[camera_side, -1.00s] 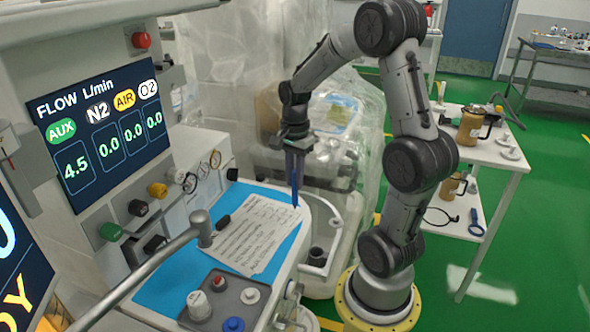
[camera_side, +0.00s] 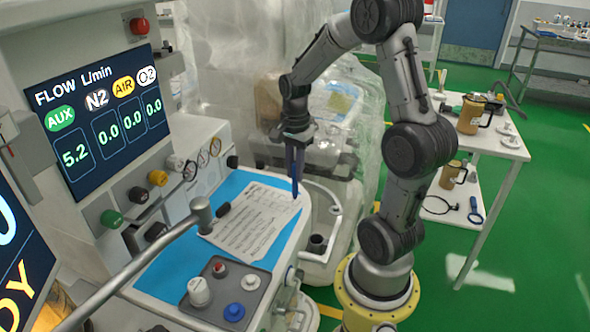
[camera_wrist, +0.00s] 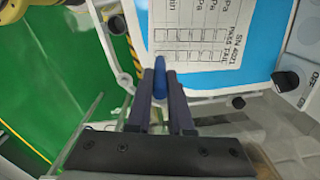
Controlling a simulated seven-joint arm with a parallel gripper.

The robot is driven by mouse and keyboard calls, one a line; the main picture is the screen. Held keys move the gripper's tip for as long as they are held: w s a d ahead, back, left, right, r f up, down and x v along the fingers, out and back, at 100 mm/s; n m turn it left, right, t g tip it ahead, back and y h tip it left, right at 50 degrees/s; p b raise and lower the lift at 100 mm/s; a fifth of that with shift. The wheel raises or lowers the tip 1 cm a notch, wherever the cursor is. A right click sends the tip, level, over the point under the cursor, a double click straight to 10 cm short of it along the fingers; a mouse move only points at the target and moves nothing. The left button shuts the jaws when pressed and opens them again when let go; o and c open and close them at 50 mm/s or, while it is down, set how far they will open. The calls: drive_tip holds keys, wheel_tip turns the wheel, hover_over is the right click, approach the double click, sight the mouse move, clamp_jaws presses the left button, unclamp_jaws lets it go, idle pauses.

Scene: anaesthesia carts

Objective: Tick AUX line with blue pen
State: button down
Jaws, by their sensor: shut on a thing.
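My gripper (camera_side: 294,168) is shut on a blue pen (camera_side: 295,188), held tip down. In the wrist view the pen (camera_wrist: 159,66) shows between my two dark fingers (camera_wrist: 160,92). A white printed sheet (camera_side: 250,222) lies on the blue surface. The pen's lower end appears at the sheet's right edge in the side view; I cannot tell whether it touches. In the wrist view the sheet (camera_wrist: 178,18) shows a grid of small boxes right by the pen. The AUX line's print is too small to read.
A screen (camera_side: 98,115) reads AUX 5.2, with N2, AIR and O2 at 0.0. A grey jointed rod (camera_side: 150,258) crosses the blue surface (camera_side: 170,278). A knob panel (camera_side: 222,290) stands in front of the sheet. A white side table (camera_side: 500,150) is at right.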

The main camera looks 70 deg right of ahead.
drive_tip(key=shift+f, duration=0.6)
idle(0.8)
drive_tip(key=shift+s+d, duration=0.1)
drive_tip(key=shift+d, duration=0.35)
idle(1.2)
wheel_tip(320, 180, up, 7)
idle(1.0)
drive_tip(key=shift+f, duration=0.15)
idle(0.3)
drive_tip(key=shift+a+f, duration=0.25)
drive_tip(key=shift+f, duration=1.15)
drive_tip(key=shift+a+f, duration=0.2)
drive_tip(key=shift+f, duration=1.15)
drive_tip(key=shift+f, duration=0.6)
